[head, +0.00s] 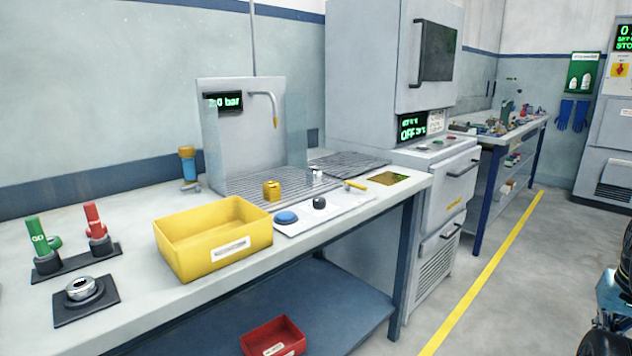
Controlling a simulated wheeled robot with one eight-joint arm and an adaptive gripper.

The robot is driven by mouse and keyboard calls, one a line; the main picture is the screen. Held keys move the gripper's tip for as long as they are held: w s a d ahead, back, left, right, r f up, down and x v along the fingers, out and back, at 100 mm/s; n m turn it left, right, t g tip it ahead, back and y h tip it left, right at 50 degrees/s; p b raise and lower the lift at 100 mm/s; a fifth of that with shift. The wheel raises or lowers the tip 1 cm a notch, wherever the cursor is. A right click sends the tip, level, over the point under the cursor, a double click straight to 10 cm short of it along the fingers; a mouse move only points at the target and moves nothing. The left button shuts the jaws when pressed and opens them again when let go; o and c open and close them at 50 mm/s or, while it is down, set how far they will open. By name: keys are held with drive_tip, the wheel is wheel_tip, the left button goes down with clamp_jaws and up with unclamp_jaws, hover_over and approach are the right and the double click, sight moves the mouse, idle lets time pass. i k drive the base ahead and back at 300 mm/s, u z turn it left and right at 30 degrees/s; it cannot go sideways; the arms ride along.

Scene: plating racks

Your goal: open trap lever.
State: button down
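A small lever with a yellow handle (355,185) sits at the right end of the white panel on the workbench, just left of a brass-coloured plate. It may be the trap lever, but I see no label naming it. On the same panel are a blue round button (286,217) and a black knob (319,202). Part of a dark mechanism, likely my own arm, shows at the lower right edge, far from the bench. I cannot make out gripper fingers there.
A yellow bin (213,238) stands at the bench's front edge. Green and red handled tools (98,228) stand at the left. A grey booth (241,130) with a pressure display is behind the panel. A grey cabinet machine (392,60) stands to the right. The floor in front is clear.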

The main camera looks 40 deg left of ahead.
sight(196, 186)
drive_tip(key=u, duration=2.6)
